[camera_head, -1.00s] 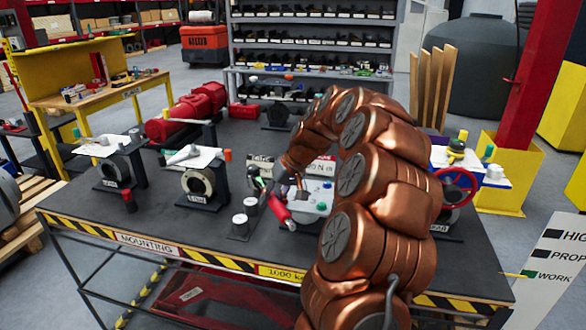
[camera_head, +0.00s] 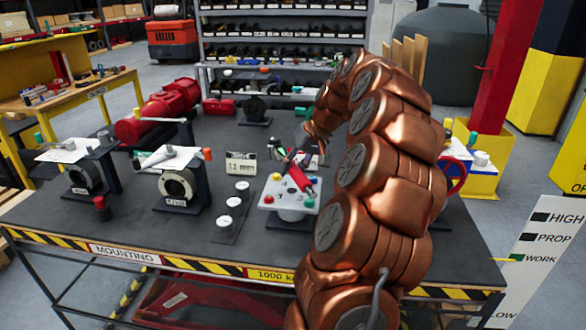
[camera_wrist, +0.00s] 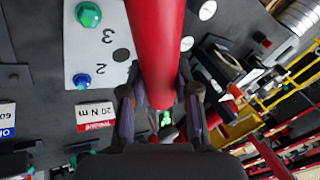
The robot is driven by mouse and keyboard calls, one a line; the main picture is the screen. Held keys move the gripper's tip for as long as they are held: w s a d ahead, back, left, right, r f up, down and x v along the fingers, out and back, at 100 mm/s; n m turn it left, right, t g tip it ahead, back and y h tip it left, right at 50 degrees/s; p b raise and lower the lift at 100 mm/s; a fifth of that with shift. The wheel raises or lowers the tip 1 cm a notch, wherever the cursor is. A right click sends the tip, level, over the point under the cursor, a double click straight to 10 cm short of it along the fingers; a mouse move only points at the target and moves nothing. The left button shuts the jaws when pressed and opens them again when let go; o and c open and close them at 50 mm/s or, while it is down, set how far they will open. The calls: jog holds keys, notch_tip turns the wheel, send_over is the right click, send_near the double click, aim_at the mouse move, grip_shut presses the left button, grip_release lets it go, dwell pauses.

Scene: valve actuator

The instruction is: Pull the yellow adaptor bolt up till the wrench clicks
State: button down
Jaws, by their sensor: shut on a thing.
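My gripper (camera_wrist: 158,100) is shut on the red handle of the wrench (camera_wrist: 155,45) in the wrist view. The wrench also shows in the head view (camera_head: 299,177), slanting above the white plate (camera_head: 284,204); whether it touches a bolt I cannot tell. The plate carries small coloured bolts; a small yellow one (camera_head: 276,177) seems to sit at its back left corner. In the wrist view the plate (camera_wrist: 92,48) shows a green bolt (camera_wrist: 88,14) and a blue bolt (camera_wrist: 82,80), with numbers 3 and 2. The wrench's far end is out of the wrist view. My arm partly hides the plate's right side.
White-topped cylinders (camera_head: 233,203) stand in a row left of the plate. A black stand with a ring (camera_head: 178,186) is further left. A torque label (camera_head: 241,163) stands behind. A red wheel (camera_head: 457,175) is right of my arm.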

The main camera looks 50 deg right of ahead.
jog(key=shift+f+b, duration=1.85)
jog(key=shift+f, duration=0.65)
jog(key=shift+s+b, duration=0.1)
jog(key=shift+b, duration=0.75)
dwell(0.3)
jog(key=shift+f+b, duration=0.7)
jog(key=shift+f, duration=0.3)
dwell(0.5)
jog(key=shift+w+a+m+h, duration=0.4)
jog(key=shift+w+a+m, duration=0.15)
jog(key=shift+a+m, duration=0.4)
jog(key=shift+w+a+m+t, duration=0.2)
jog(key=shift+m+t, duration=0.05)
jog(key=shift+t, duration=0.05)
dwell(0.4)
